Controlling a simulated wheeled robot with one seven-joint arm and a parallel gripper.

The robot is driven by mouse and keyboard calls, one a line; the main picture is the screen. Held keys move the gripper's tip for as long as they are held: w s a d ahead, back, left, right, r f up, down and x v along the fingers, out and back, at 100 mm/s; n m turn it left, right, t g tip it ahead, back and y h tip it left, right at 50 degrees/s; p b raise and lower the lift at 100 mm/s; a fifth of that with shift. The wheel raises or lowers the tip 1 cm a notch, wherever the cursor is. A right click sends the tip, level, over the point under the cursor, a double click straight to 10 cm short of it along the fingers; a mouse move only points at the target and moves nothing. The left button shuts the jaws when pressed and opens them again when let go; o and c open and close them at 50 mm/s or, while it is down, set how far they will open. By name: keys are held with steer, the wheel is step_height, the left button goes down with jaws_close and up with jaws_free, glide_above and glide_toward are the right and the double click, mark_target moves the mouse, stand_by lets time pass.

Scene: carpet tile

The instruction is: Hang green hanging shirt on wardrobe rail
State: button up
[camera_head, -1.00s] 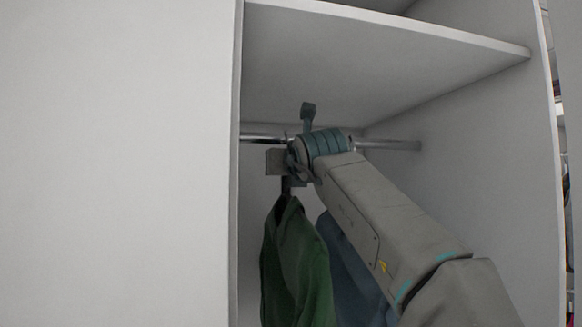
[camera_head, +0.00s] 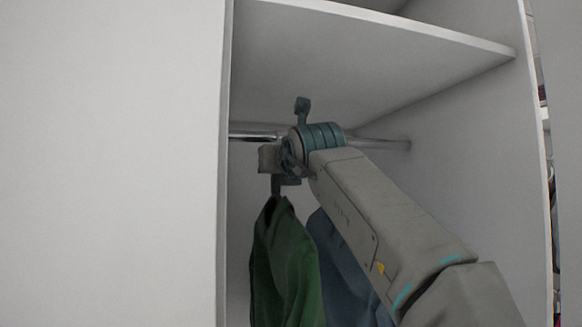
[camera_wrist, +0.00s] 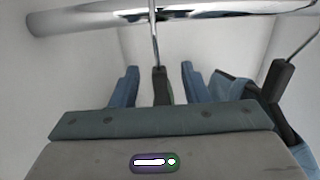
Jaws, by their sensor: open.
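The green shirt (camera_head: 284,265) hangs below my gripper, inside the wardrobe under the shelf. Its hanger (camera_wrist: 161,84) stands between the two blue fingers of my gripper (camera_wrist: 160,82) in the wrist view, with a gap on each side. The hanger's metal hook rises to the chrome rail (camera_wrist: 185,15); the rail also shows in the head view (camera_head: 256,133). Whether the hook's tip curls over the rail is out of view. My gripper is open around the hanger's neck, just under the rail. My wrist and forearm hide part of the rail.
A blue garment (camera_head: 345,270) hangs to the right of the green shirt, partly behind my arm; its dark hanger (camera_wrist: 282,78) is close to my right finger. A shelf (camera_head: 380,45) is above the rail. Side walls (camera_head: 470,180) enclose the space.

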steer(key=b+v, duration=0.7)
steer(key=v, duration=0.3)
steer(key=shift+s+f, duration=0.15)
steer(key=shift+s, duration=0.05)
steer(key=shift+s+d, duration=0.1)
steer(key=shift+s, duration=0.55)
steer(key=shift+d, duration=0.1)
